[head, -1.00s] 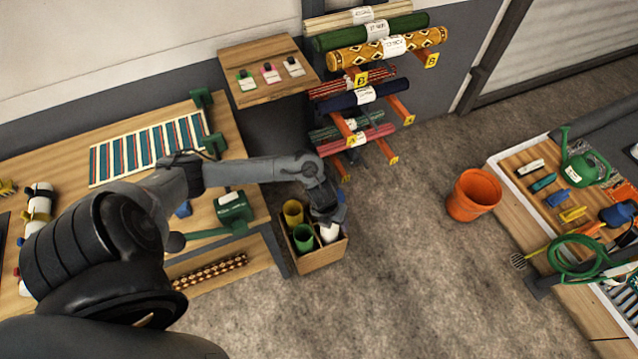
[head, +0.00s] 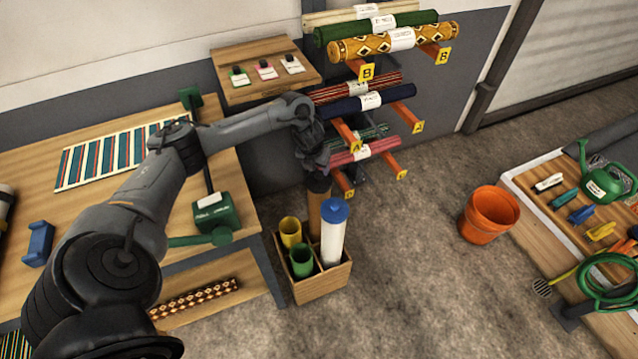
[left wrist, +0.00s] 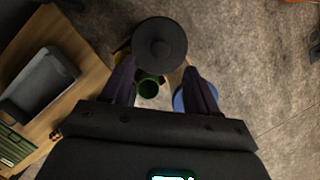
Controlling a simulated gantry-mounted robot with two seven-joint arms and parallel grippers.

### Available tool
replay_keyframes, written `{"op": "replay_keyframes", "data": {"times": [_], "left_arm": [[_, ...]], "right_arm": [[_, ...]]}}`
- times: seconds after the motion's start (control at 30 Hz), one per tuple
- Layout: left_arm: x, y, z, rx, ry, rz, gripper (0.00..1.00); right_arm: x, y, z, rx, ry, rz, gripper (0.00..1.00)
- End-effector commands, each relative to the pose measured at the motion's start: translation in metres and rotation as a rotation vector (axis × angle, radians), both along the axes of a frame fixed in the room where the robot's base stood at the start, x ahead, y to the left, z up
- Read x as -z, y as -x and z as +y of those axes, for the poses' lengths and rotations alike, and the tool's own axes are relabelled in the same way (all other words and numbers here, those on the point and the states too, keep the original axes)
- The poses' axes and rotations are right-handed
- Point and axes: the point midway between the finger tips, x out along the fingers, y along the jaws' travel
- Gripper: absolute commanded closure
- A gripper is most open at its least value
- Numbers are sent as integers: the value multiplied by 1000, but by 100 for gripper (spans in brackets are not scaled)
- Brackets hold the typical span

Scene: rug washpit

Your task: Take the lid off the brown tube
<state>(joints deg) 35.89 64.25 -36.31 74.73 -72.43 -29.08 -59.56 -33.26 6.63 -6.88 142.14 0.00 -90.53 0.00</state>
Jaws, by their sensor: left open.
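The brown tube (head: 317,212) stands upright in a wooden box on the floor. Its dark round lid (head: 318,183) is on its top, and it shows from above in the left wrist view (left wrist: 160,46). My left gripper (head: 316,168) is pointing down just over the lid. In the left wrist view its two fingers (left wrist: 160,75) are open and apart, with the lid near the fingertips. I cannot tell whether either finger touches it. The lower tube is hidden by its neighbours. My right gripper is not in view.
The wooden box (head: 322,287) also holds a white tube with a blue lid (head: 333,232), a green tube (head: 301,261) and a yellow tube (head: 290,232), all close by. A rack of rolled rugs (head: 372,102) stands behind. A workbench (head: 240,170) is at left.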

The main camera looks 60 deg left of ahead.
Motion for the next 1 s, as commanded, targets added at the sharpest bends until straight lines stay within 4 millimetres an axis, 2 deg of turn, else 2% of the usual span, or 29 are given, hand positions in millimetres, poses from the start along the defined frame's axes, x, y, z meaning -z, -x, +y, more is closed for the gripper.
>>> {"op": "replay_keyframes", "data": {"times": [0.03,0.27,0.6,0.97,1.0], "left_arm": [[7,-1,1,-1,1,1,41],[18,-4,3,0,0,1,41],[57,-13,9,-1,1,1,41],[62,-15,11,0,-1,1,41],[62,-15,11,0,0,0,47]], "right_arm": [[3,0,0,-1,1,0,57],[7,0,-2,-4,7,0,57],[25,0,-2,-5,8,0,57],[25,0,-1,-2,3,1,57],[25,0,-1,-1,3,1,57]]}}
